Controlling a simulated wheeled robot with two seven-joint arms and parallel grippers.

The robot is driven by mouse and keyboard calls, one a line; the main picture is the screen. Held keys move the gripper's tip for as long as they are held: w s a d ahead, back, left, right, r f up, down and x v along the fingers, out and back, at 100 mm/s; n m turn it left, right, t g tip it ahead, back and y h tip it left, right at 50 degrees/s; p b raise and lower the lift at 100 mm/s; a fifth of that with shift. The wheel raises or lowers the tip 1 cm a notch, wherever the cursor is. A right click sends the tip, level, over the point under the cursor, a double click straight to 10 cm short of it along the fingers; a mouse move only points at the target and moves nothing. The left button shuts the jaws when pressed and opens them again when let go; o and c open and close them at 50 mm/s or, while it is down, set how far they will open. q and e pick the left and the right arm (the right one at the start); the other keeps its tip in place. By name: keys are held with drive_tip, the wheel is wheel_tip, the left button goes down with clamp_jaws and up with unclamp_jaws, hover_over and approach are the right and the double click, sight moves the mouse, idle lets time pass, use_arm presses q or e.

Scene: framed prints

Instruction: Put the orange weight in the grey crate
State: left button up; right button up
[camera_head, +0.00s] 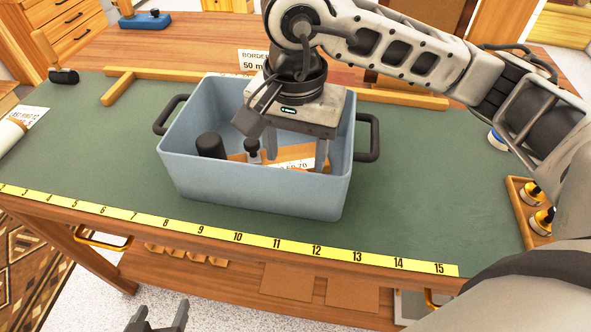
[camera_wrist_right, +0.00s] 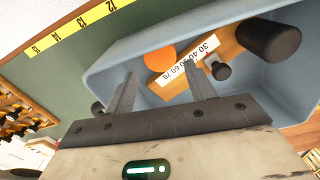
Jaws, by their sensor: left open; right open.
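The grey crate (camera_head: 255,190), bluish grey with dark side handles, stands on the green mat; it also shows in the wrist view (camera_wrist_right: 110,65). The orange weight (camera_wrist_right: 159,55) shows as a round orange shape inside the crate, close to its wall, in the right wrist view. I cannot make it out in the head view. My right gripper (camera_head: 293,152) is open and points down into the crate. Its fingers (camera_wrist_right: 158,78) are apart with nothing between them, and the weight appears just beyond their tips. My left gripper (camera_head: 160,318) is open and empty at the bottom, in front of the table.
The crate also holds a black cylinder (camera_head: 210,146), a small dark-knobbed item (camera_head: 252,150) and a wooden piece with a number label (camera_wrist_right: 193,60). A yellow ruler strip (camera_head: 220,233) runs along the table's front edge. A wooden tray with brass weights (camera_head: 540,220) is at right.

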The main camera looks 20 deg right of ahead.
wheel_tip(320, 180, up, 5)
drive_tip(key=shift+r, duration=0.1)
idle(0.6)
